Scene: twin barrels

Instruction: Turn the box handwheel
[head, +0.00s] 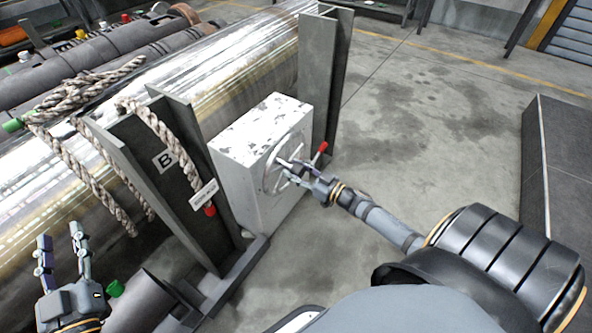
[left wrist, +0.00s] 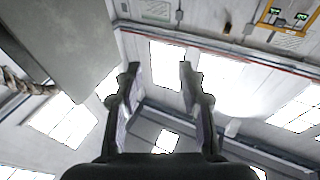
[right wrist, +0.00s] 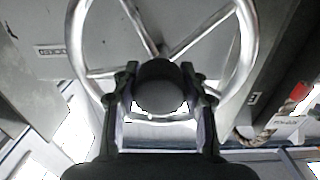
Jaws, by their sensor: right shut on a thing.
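The white, chipped box (head: 238,185) stands between dark upright posts beside the large metal barrel. The metal handwheel (head: 271,178) is on its side face, partly hidden behind my right gripper. My right gripper (head: 288,170) is at the wheel's middle. In the right wrist view the silver spoked rim (right wrist: 247,45) rings the fingers. They are closed on either side of the wheel's dark round hub (right wrist: 160,84). A red-tipped lever (head: 322,147) shows beside the wheel in the head view. My left gripper (head: 61,236) is open and empty at the lower left, away from the box.
A thick rope (head: 90,165) hangs over the barrel (head: 215,65). A dark block (head: 565,150) stands at the right. Concrete floor (head: 430,140) between is clear.

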